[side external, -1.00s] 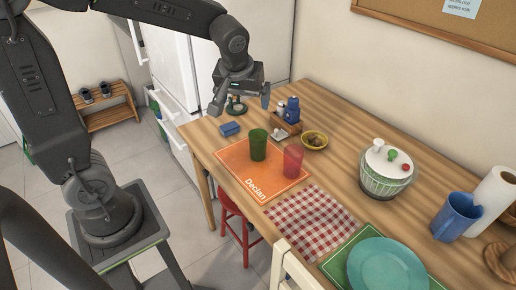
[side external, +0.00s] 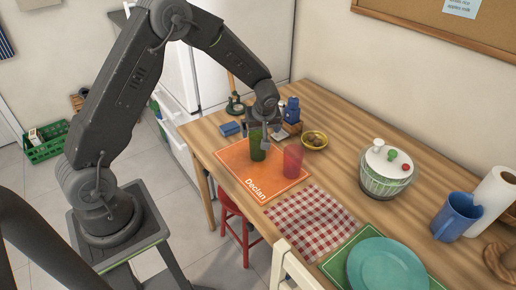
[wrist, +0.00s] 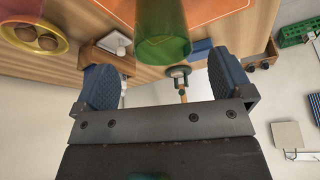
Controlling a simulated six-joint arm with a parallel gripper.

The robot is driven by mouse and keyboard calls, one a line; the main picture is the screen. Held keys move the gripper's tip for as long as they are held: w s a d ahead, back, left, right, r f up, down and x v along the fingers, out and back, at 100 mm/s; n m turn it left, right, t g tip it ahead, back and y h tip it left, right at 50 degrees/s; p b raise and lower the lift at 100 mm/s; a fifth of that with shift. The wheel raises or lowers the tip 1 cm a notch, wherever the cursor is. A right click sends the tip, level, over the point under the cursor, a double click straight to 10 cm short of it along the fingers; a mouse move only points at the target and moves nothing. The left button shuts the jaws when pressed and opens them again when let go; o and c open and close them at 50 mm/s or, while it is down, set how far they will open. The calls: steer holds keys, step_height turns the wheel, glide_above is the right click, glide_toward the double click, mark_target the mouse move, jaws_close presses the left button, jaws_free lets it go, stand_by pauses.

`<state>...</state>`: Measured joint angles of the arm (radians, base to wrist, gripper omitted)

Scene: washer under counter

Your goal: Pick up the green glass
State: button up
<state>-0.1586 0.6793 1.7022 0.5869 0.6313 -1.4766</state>
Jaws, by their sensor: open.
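The green glass (side external: 258,152) stands upright on the orange placemat (side external: 240,180) marked "Declan". My gripper (side external: 259,132) is at the top of the green glass in the side view, with one finger in front of the glass. In the wrist view my gripper (wrist: 164,85) is open, its two blue-padded fingers wide apart. The green glass (wrist: 163,35) lies between and just beyond the fingertips there, with a gap on each side. I cannot tell whether a finger touches it.
A red glass (side external: 293,161) stands close to the right on the same placemat. A yellow bowl (side external: 314,141), a blue shaker (side external: 292,110) and a blue box (side external: 230,129) are behind. A salad spinner (side external: 387,172) and a blue pitcher (side external: 456,217) stand farther right.

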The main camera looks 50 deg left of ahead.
mark_target(258, 138)
steer(key=shift+x, duration=3.35)
steer(key=shift+s+a, duration=0.1)
steer(key=shift+c, duration=0.5)
steer(key=shift+r, duration=0.1)
steer(key=c, duration=1)
steer(key=shift+r, duration=0.1)
